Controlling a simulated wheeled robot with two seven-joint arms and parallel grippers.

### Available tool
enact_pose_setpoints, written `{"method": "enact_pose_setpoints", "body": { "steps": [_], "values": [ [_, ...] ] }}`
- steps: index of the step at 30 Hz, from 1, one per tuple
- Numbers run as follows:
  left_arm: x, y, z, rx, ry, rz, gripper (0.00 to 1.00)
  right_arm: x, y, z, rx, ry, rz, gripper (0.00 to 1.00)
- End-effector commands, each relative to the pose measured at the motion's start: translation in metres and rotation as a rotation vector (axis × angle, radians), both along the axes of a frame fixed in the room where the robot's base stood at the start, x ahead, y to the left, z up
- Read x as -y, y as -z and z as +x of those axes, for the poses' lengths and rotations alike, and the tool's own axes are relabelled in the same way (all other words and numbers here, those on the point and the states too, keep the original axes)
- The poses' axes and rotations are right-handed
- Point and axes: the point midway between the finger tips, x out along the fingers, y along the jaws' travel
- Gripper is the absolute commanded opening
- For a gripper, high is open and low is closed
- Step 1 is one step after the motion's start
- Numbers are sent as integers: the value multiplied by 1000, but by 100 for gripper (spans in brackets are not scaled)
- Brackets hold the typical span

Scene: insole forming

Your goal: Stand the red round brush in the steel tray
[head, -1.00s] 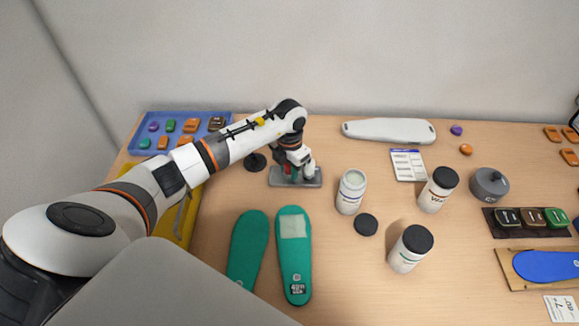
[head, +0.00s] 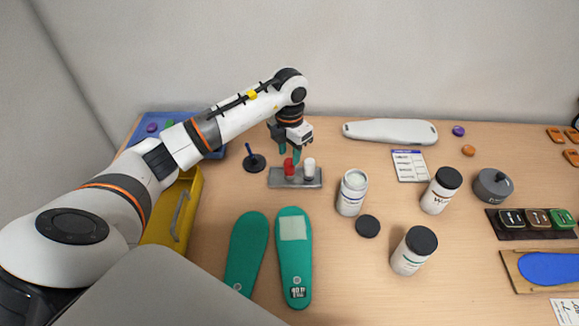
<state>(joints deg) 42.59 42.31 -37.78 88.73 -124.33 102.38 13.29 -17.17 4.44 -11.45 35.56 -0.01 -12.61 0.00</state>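The steel tray (head: 280,182) lies flat near the back middle of the table. The red round brush (head: 289,167) stands upright in it at the left, and a white round piece (head: 309,167) stands beside it at the right. My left gripper (head: 290,155) is above the tray, over the red brush, pointing down. Its fingers look apart and clear of the brush, with nothing held between them. My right gripper is not in view.
A dark stand with a blue stick (head: 254,161) is just left of the tray. An open white jar (head: 351,192) stands to the right, with a black lid (head: 367,226) beside it. Green insoles (head: 293,260) lie in front. A yellow bin (head: 180,215) is at the left.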

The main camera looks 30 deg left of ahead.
Motion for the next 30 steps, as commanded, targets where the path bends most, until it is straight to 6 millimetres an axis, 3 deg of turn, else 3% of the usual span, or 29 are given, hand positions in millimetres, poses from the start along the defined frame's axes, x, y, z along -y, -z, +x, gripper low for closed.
{"method": "enact_pose_setpoints", "body": {
  "steps": [6,10,30],
  "values": [
    [0,-36,1,2,0,1,39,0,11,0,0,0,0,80],
    [0,-46,0,0,1,0,39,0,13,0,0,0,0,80],
    [0,-48,0,-1,1,0,39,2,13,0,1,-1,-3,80]
  ]
}}
